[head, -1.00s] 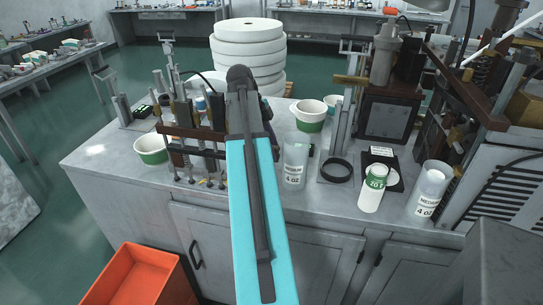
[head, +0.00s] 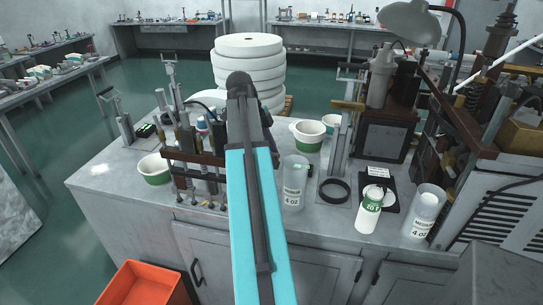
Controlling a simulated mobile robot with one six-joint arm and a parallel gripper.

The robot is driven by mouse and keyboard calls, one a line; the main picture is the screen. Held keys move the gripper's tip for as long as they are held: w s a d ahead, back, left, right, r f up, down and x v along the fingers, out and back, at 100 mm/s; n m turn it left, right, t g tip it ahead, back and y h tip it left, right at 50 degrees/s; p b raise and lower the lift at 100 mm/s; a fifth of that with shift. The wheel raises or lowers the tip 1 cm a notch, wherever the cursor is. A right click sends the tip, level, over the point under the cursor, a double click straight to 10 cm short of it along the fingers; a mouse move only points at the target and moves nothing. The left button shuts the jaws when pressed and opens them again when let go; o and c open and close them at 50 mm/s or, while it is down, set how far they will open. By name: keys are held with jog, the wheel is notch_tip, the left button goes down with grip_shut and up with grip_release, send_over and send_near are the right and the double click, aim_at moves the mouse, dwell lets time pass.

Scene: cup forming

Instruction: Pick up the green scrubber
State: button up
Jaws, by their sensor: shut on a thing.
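I cannot make out the green scrubber for certain. A small dark green patch (head: 308,168) shows at the upper right of a clear 4 oz cup (head: 294,190), too small to identify. My blue and dark arm rises through the middle of the head view and covers part of the bench. My gripper does not show; the arm hides whatever is behind it.
The grey bench (head: 110,167) holds a tool rack (head: 193,157), green-banded white tubs (head: 155,169) (head: 307,135), a green-labelled bottle (head: 369,212), another clear cup (head: 425,212) and a black ring (head: 334,191). Machinery crowds the right. An orange bin (head: 143,283) stands front left.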

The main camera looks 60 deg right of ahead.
dwell(0.5)
jog(key=shift+o, duration=1.1)
jog(key=shift+c, duration=0.7)
jog(key=shift+w+a+f, duration=0.1)
jog(key=shift+w+a, duration=0.15)
jog(key=shift+w, duration=0.25)
jog(key=w+a+f+n+t+h+b, duration=0.1)
jog(key=w+a+n+t+h, duration=0.15)
jog(key=w+a+n, duration=0.85)
jog(key=w+a+f+n+t+h, duration=0.1)
jog(key=w+a+f+n+t, duration=0.15)
jog(key=w+a+n, duration=0.6)
jog(key=w+a+n+t+y, duration=0.1)
jog(key=w+a+n, duration=0.3)
jog(key=a, duration=0.6)
jog(key=w+a+n+t+y+b, duration=0.1)
jog(key=w+a+n, duration=0.3)
jog(key=a, duration=0.6)
jog(key=w+a+n+t+y, duration=0.2)
jog(key=w+a+n, duration=0.3)
jog(key=a, duration=0.5)
jog(key=shift+w+a+r+y, duration=0.25)
jog(key=shift+w+y, duration=0.2)
jog(key=shift+w, duration=0.35)
